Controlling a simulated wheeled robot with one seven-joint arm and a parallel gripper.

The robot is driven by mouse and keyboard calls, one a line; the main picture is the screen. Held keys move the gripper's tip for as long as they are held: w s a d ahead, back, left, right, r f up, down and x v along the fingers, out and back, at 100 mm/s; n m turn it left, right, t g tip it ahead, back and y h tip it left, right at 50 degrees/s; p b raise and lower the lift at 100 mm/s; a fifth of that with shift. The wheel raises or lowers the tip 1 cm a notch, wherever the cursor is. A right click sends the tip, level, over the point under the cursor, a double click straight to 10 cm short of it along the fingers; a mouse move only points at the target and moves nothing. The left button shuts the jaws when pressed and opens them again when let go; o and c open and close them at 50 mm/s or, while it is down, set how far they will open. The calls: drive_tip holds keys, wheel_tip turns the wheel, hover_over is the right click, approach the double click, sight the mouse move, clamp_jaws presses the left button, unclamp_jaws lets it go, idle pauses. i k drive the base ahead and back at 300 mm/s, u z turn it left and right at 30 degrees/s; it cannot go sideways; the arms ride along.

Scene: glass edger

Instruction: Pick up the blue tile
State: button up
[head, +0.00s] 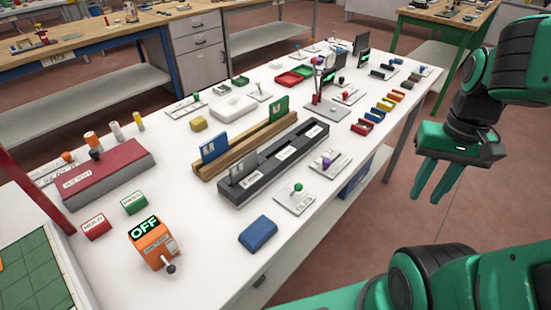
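A blue tile (214,147) with a pale label stands upright in the wooden rack (245,146) on the white table, at the rack's near left end. A separate blue block (258,233) lies flat near the table's front edge. My gripper (432,198) hangs at the right, past the table's right edge and over the floor. It points down, its two green fingers are apart, and nothing shows between them. It is well away from both blue things.
A green tile (279,108) stands at the rack's far end. A dark slotted rack (275,162) with a grey plate lies just in front. Small knobbed plates, including one with a green knob (296,198), lie nearby. An orange box marked OFF (152,243) stands front left.

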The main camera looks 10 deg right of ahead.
sight(209, 150)
drive_tip(key=k, duration=1.3)
drive_tip(key=u, duration=0.45)
drive_tip(key=i, duration=1.55)
drive_tip(key=z, duration=0.05)
